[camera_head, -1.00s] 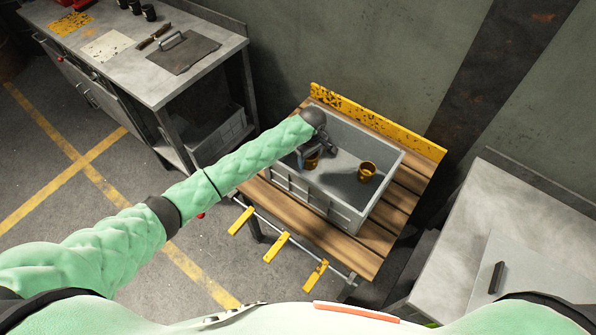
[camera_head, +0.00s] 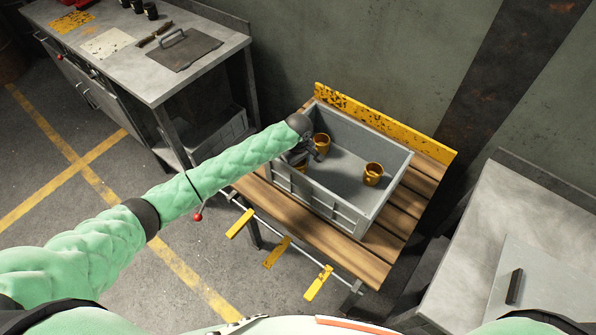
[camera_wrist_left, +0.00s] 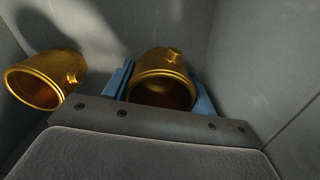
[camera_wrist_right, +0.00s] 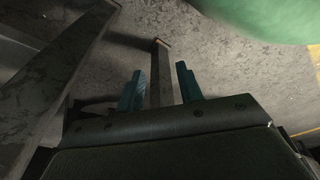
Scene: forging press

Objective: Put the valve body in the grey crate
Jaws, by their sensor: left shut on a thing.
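The grey crate (camera_head: 345,213) stands on a slatted wooden table. My left gripper (camera_head: 302,160) reaches into its left part and is shut on a brass-coloured valve body (camera_wrist_left: 163,80), which shows between the blue fingers (camera_wrist_left: 165,92) in the left wrist view. In the head view the arm and gripper mostly hide this piece; I cannot tell whether it touches the crate floor. A second valve body (camera_head: 321,143) stands close behind the gripper, and a third (camera_head: 373,174) stands in the crate's right part. My right gripper (camera_wrist_right: 160,88) is open and empty.
The wooden table (camera_head: 405,210) has a yellow back board (camera_head: 385,122) and yellow handles along its front. A metal workbench (camera_head: 150,65) stands at left, a grey cabinet (camera_head: 510,220) at right. The crate's middle floor is clear.

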